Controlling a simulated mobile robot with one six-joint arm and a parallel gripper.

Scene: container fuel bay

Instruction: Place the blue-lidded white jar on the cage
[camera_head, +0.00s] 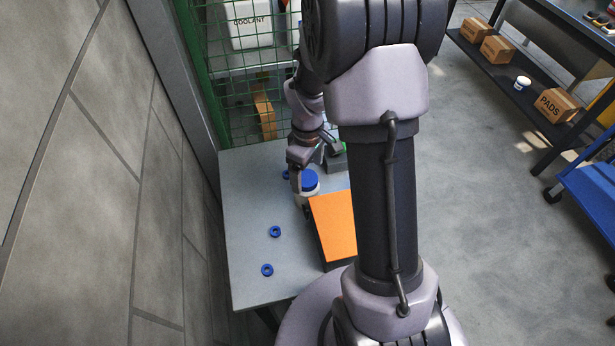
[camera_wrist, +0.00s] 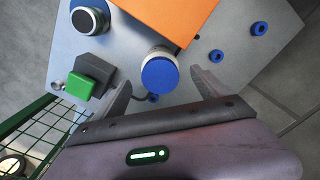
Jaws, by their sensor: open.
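A white jar with a blue lid (camera_head: 309,181) stands upright on the grey table (camera_head: 245,225), beside an orange-topped box. It also shows in the wrist view (camera_wrist: 160,74), just ahead of and between my fingertips. My gripper (camera_wrist: 163,92) is open, with one finger on each side of the jar's near area; I cannot tell whether either touches it. In the head view my wrist partly hides the jar. The green wire cage (camera_head: 238,62) stands behind the table and holds a white coolant container (camera_head: 250,25). The cage mesh also shows at lower left in the wrist view (camera_wrist: 38,130).
The orange-topped box (camera_head: 334,222) is close to the jar. Several blue rings (camera_head: 275,231) lie on the table. A green-topped dark block (camera_wrist: 84,88) and a dark round item (camera_wrist: 88,18) are nearby. Another white-and-blue jar (camera_head: 522,83) sits on the right shelf.

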